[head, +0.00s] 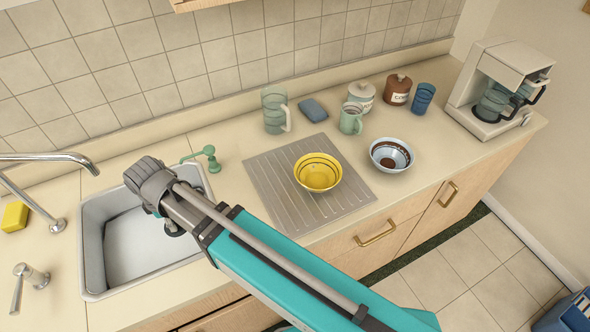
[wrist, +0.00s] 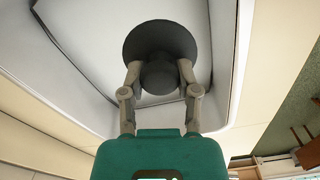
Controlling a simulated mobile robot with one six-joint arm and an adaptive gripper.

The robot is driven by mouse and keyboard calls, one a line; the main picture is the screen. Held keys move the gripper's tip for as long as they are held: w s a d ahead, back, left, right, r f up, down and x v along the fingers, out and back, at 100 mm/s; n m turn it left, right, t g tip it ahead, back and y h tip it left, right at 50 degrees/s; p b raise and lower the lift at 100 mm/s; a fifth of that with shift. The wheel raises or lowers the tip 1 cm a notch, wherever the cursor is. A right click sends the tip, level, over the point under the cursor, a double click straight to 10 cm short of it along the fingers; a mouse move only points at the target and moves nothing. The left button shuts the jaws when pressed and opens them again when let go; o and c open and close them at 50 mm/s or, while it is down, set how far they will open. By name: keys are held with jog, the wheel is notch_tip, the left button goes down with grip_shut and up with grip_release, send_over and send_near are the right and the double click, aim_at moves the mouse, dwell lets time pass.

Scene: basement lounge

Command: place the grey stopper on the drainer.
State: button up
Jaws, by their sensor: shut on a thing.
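The grey stopper (wrist: 160,40) is a dark round disc with a thick knob, seen in the wrist view. My gripper (wrist: 159,74) is shut on its knob, one finger on each side. The stopper is over the white sink basin (wrist: 75,50); its height above the bottom is hard to tell. The drainer (head: 308,214) is a grooved grey board on the counter, right of the sink. A yellow bowl (head: 318,174) stands on it, toward its right side.
A glass jug (head: 274,110), blue sponge (head: 313,109) and green mug (head: 351,119) are behind the drainer. The tap (head: 50,160) is left. The drainer's left and front parts are bare.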

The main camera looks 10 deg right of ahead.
notch_tip(320, 180, up, 12)
jog(key=p, duration=1)
jog(key=shift+p, duration=0.4)
